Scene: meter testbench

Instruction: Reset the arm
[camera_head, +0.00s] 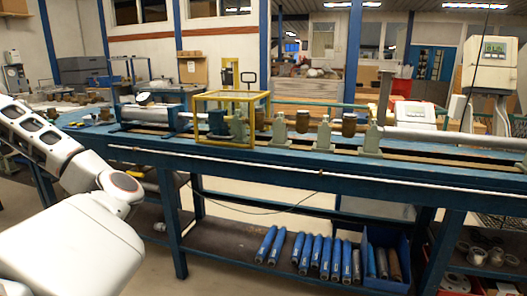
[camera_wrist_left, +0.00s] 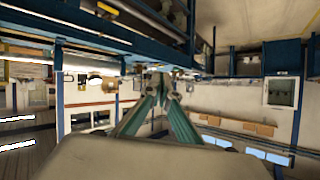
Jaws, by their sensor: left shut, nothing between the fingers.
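My left arm comes in from the left in the head view, a white arm bent beside the left end of the blue testbench (camera_head: 300,181). Its gripper is outside the head view. In the left wrist view my left gripper (camera_wrist_left: 160,82) shows two green fingers that meet at the tips. It is shut with nothing between the fingers. The wrist view is turned over, with the blue bench frame along the top. The gripper is apart from the bench, as far as I can tell. My right gripper and right arm are not in either view.
The bench carries a yellow frame (camera_head: 232,95), several brass meters (camera_head: 349,124) and long pipes. Blue cylinders (camera_head: 306,252) and a blue bin (camera_head: 388,262) are on the lower shelf. A grey indicator unit (camera_head: 490,65) stands at the right. Floor shows in front of the bench.

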